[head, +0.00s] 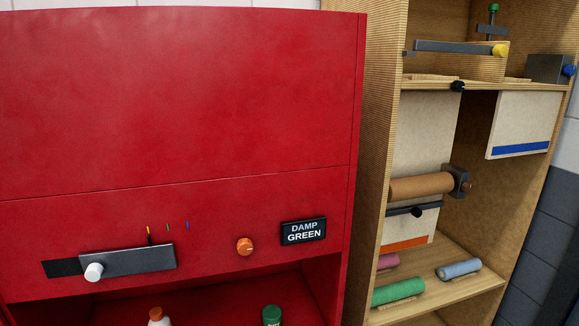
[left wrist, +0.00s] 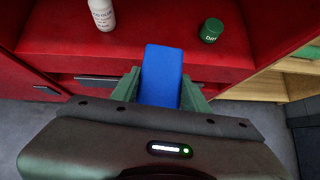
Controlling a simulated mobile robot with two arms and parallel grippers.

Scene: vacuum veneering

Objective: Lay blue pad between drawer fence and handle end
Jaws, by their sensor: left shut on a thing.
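The blue pad (left wrist: 162,75) shows in the left wrist view as a flat blue block standing up between the green fingers of my left gripper (left wrist: 161,90). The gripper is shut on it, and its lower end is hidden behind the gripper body. The pad is in front of a red shelf (left wrist: 60,45); I cannot tell how far from it. Dark handle-like bars (left wrist: 97,82) show on the red front below that shelf. I cannot make out a drawer fence. Neither gripper shows in the head view.
A white bottle (left wrist: 102,14) and a green jar (left wrist: 211,30) stand on the red shelf. The head view shows the red cabinet (head: 180,100) with a white-knobbed slider (head: 128,260), an orange knob (head: 245,246) and a DAMP GREEN sign (head: 303,232). Wooden shelving (head: 455,290) holds coloured rolls.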

